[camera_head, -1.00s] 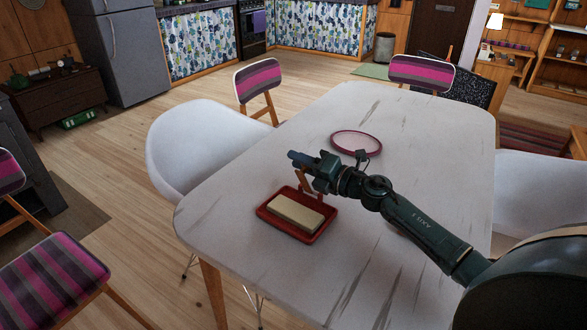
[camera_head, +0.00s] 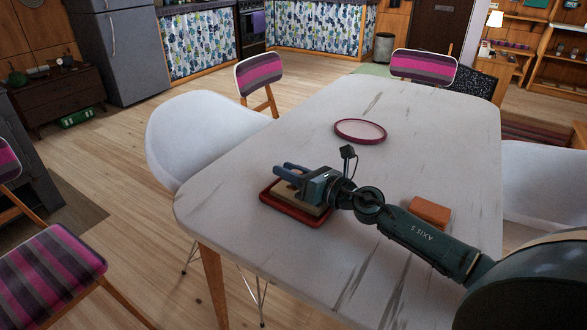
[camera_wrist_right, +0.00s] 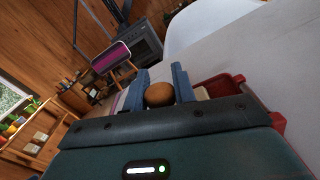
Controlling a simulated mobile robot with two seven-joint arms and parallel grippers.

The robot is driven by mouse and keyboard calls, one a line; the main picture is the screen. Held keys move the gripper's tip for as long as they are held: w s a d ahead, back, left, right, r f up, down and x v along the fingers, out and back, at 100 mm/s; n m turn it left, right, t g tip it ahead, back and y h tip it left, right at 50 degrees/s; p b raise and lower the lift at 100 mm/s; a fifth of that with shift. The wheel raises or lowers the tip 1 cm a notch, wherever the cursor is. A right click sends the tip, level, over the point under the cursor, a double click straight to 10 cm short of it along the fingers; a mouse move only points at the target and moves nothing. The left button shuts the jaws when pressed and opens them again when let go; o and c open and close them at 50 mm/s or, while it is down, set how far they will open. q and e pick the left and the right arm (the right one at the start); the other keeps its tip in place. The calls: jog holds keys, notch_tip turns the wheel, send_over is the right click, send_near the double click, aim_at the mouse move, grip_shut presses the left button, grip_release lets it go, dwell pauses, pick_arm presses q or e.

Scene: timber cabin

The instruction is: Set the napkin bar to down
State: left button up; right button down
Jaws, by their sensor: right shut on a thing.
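The napkin holder is a red tray (camera_head: 275,208) on the white table, with a cream napkin stack (camera_head: 297,200) in it. My right gripper (camera_head: 283,171) lies low over the tray, its fingers pointing left and hiding much of the stack. In the wrist view the right gripper (camera_wrist_right: 160,78) has the round brown end of the napkin bar (camera_wrist_right: 159,94) between its two blue-grey fingers, and it is shut on it. The rest of the bar is hidden, so its exact tilt cannot be told. The red tray also shows in the wrist view (camera_wrist_right: 222,84). My left gripper is not in view.
A round pink-rimmed plate (camera_head: 360,131) lies behind the gripper on the table (camera_head: 420,125). An orange-brown block (camera_head: 430,212) sits beside my right forearm. White chairs stand at both sides. The table's far part is clear.

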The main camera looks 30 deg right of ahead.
jog(key=shift+s+a+f+n+b, duration=0.1)
jog(key=shift+a+f+n+b, duration=0.1)
jog(key=shift+f+n+b, duration=0.45)
jog(key=shift+a+n, duration=0.1)
jog(key=shift+n, duration=1.05)
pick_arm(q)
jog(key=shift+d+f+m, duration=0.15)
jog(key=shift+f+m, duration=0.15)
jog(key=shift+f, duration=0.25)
pick_arm(e)
jog(key=c, duration=1.2)
grip_release()
jog(key=shift+o, duration=0.2)
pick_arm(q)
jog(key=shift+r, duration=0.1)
pick_arm(e)
jog(key=shift+s+f, duration=0.1)
